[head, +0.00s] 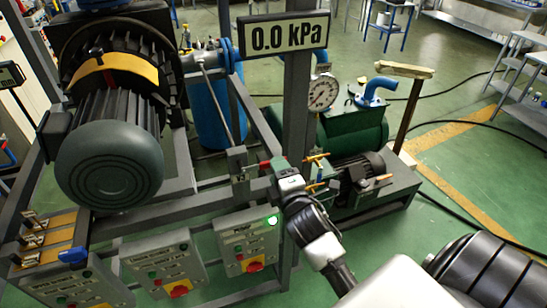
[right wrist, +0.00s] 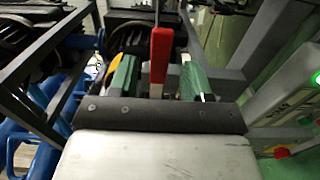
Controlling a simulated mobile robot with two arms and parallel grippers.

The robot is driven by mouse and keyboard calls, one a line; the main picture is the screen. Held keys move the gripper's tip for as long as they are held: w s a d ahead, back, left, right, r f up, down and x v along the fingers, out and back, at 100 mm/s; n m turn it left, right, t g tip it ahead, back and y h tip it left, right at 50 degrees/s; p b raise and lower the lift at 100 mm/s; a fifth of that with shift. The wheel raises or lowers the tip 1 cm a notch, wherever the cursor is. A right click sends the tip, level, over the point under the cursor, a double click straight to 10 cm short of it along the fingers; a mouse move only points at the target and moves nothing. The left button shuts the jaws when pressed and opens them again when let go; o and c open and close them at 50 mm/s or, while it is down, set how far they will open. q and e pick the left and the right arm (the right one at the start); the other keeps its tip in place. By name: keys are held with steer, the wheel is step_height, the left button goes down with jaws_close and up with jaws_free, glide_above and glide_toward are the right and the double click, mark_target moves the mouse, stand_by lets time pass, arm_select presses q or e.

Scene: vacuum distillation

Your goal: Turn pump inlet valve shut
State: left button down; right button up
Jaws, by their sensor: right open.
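A red lever handle (head: 265,165) shows beside the grey upright post in the head view. It looks like the handle of the pump inlet valve, but the valve body is mostly hidden. In the right wrist view the red handle (right wrist: 160,55) stands upright between my fingers. My right gripper (head: 279,166) is at the handle in the head view. In the right wrist view its two green fingers (right wrist: 158,80) are apart, one on each side of the handle, with gaps visible. My left gripper is not in view.
A display (head: 288,36) reads 0.0 kPa. A round gauge (head: 322,92) and the green pump (head: 352,135) stand behind my right arm. A control box (head: 248,240) with a lit green button is below. Grey frame bars surround the handle.

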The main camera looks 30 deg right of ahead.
steer(key=shift+p+x, duration=0.35)
steer(key=shift+x, duration=1.5)
jaws_close()
